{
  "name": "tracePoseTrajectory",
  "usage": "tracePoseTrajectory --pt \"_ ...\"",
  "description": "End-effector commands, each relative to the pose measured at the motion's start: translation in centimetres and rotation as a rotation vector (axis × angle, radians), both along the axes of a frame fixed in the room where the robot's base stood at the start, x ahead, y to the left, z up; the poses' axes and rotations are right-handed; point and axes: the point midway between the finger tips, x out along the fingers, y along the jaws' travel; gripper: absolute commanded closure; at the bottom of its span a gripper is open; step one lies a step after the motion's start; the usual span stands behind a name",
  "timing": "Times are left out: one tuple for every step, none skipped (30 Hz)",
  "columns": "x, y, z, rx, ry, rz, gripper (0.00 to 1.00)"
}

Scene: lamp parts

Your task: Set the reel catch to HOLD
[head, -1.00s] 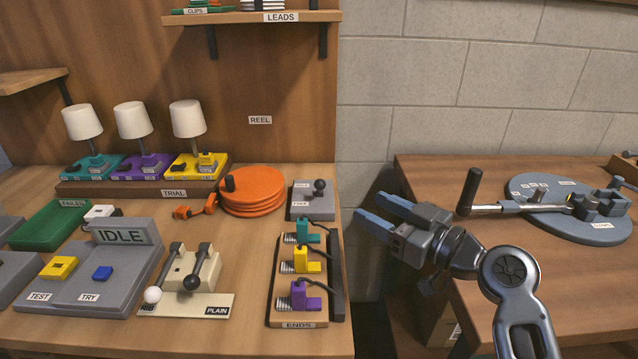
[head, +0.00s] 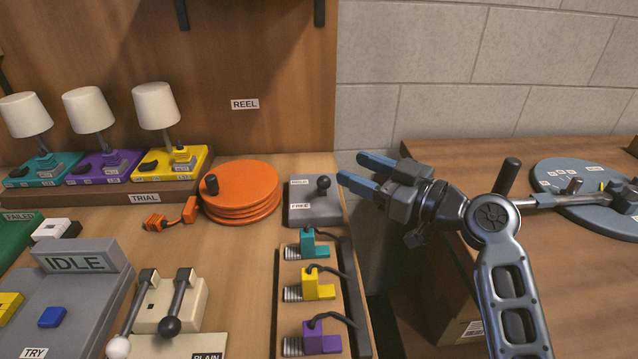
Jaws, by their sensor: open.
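The reel catch (head: 316,207) is a grey block to the right of the orange reel. It has a black-knobbed lever (head: 324,184) and two labels: an upper one, seemingly HOLD (head: 299,182), and FREE (head: 300,206) below it. The knob stands at the upper right of the block, about level with the upper label. The orange reel (head: 250,192) is a stack of discs with a dark handle and an orange plug on a lead. My gripper (head: 352,169) is open and empty, just right of the catch and apart from it, its blue fingers pointing left.
A rack labelled ENDS (head: 277,300) with teal, yellow and purple pieces stands in front of the catch. The TRIAL lamps (head: 144,198) are at left. The IDLE console (head: 75,263) and two-lever block (head: 175,305) are nearer. A gap separates the two tables.

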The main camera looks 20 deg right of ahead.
Motion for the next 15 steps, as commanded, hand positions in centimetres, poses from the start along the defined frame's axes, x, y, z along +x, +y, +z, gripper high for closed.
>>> tracePoseTrajectory --pt "0.0 0.0 -0.9 0.000 0.000 0.000 0.46" --pt "0.0 0.0 -1.2 0.000 0.000 0.000 0.46" --pt "0.0 0.0 -1.6 0.000 0.000 0.000 0.46" --pt "0.0 0.0 -1.9 0.000 0.000 0.000 0.46" --pt "0.0 0.0 -2.2 0.000 0.000 0.000 0.46" --pt "0.0 0.0 -2.5 0.000 0.000 0.000 0.46" --pt "0.0 0.0 -2.8 0.000 0.000 0.000 0.46" --pt "0.0 0.0 -3.2 0.000 0.000 0.000 0.46" --pt "0.0 0.0 -3.6 0.000 0.000 0.000 0.46" --pt "0.0 0.0 -3.9 0.000 0.000 0.000 0.46" --pt "0.0 0.0 -4.2 0.000 0.000 0.000 0.46" --pt "0.0 0.0 -4.8 0.000 0.000 0.000 0.46" --pt "0.0 0.0 -5.1 0.000 0.000 0.000 0.46" --pt "0.0 0.0 -5.3 0.000 0.000 0.000 0.46" --pt "0.0 0.0 -5.6 0.000 0.000 0.000 0.46"
